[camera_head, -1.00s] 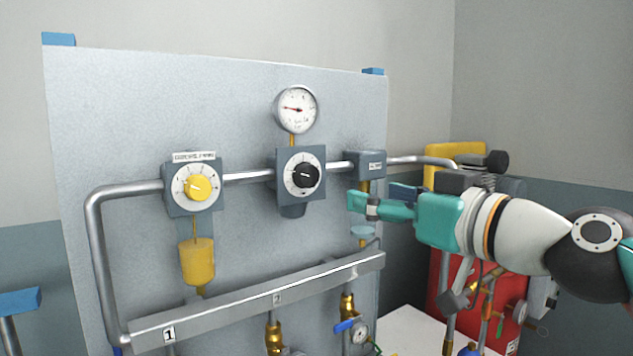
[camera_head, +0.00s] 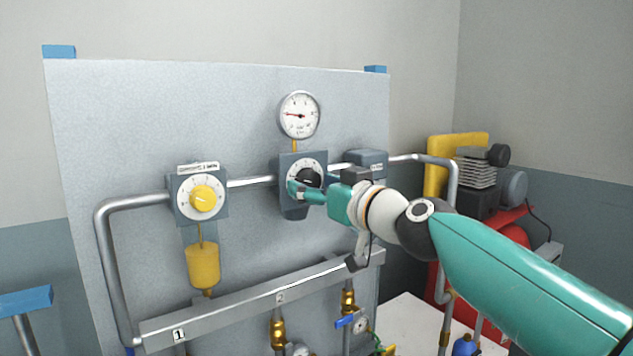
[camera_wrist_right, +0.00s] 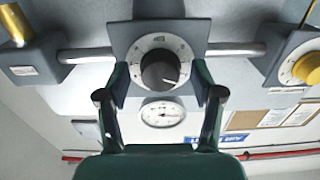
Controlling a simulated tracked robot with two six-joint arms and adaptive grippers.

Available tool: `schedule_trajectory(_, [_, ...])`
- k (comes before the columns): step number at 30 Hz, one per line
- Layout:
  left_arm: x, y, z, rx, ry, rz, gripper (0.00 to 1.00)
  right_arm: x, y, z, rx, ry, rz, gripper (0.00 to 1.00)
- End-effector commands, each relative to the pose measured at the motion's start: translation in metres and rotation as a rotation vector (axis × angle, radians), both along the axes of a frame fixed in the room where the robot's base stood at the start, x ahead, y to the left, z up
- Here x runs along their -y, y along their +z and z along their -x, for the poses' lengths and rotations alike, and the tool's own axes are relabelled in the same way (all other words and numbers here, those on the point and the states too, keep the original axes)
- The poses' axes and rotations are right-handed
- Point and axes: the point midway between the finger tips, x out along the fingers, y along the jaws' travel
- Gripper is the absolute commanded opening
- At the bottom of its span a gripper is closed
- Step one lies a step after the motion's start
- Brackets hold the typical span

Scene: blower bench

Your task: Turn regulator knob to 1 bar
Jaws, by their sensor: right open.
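The regulator knob (camera_head: 308,177) is black with a white dial ring, on a grey block on the panel. It also shows in the right wrist view (camera_wrist_right: 160,70), with a light pointer mark on it. The gauge (camera_head: 299,115) with a red needle sits above it; in the right wrist view the gauge (camera_wrist_right: 162,113) appears below the knob. My right gripper (camera_head: 298,190) is at the knob, covering its lower part in the head view. In the right wrist view its open fingers (camera_wrist_right: 160,80) stand on either side of the knob; contact cannot be told. My left gripper is not in view.
A yellow knob (camera_head: 203,199) on a second block is at the left, with a yellow cylinder (camera_head: 202,266) below. A grey pipe (camera_head: 250,181) links the blocks. A numbered rail (camera_head: 240,306) crosses below. A compressor (camera_head: 476,172) stands at the right.

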Motion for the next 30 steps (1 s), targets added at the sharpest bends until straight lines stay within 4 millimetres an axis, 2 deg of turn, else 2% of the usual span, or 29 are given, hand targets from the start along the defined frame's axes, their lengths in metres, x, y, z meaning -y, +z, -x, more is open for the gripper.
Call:
schedule_trajectory(6, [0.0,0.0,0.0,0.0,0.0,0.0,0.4,0.0,0.0,0.0,0.0,0.0,0.0,0.67])
schedule_trajectory(17, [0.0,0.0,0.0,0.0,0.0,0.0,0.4,0.0,0.0,0.0,0.0,-0.001,0.0,0.07])
schedule_trajectory(30, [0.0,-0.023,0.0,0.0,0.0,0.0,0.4,0.001,-0.001,0.0,0.117,-0.002,0.171,0.07])
